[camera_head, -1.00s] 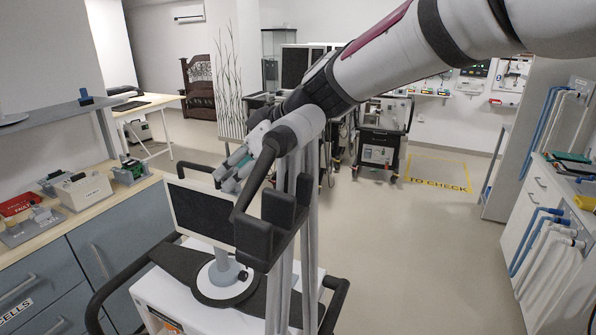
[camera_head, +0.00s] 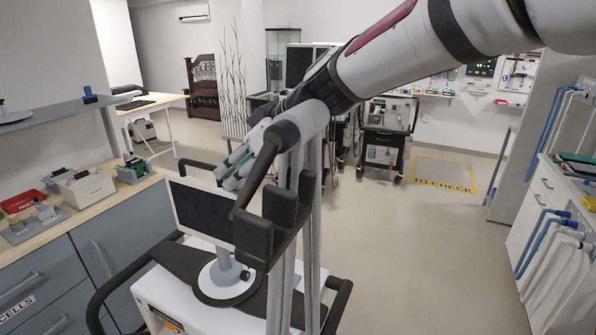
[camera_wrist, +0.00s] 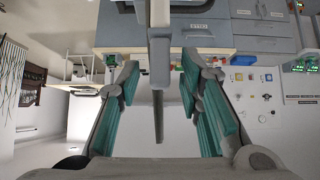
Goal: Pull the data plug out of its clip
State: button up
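I cannot make out the data plug or its clip in either view. My gripper (camera_head: 232,168) is at the left of centre in the head view, partly hidden behind a dark frame and grey tubes. In the wrist view my gripper (camera_wrist: 158,65) is open, with its two teal-padded fingers well apart. A grey upright bar shows between the fingers in that view, but I cannot tell its depth. Nothing is seen clamped by the fingers. A wheeled machine with a front panel (camera_head: 381,152) stands at the back, well beyond my gripper.
The left counter (camera_head: 118,194) holds a white box (camera_head: 86,187), a red box (camera_head: 21,202) and other small devices. Blue and grey hoses (camera_head: 541,248) hang on the right cabinet. The floor (camera_head: 430,240) in the middle is clear, with a yellow-marked area (camera_head: 443,172) at the back.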

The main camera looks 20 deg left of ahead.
aim_at(239, 167)
jog(key=shift+c, duration=0.3)
grip_shut()
jog(key=shift+r, duration=0.3)
jog(key=shift+r+p, duration=0.6)
jog(key=shift+r, duration=1.75)
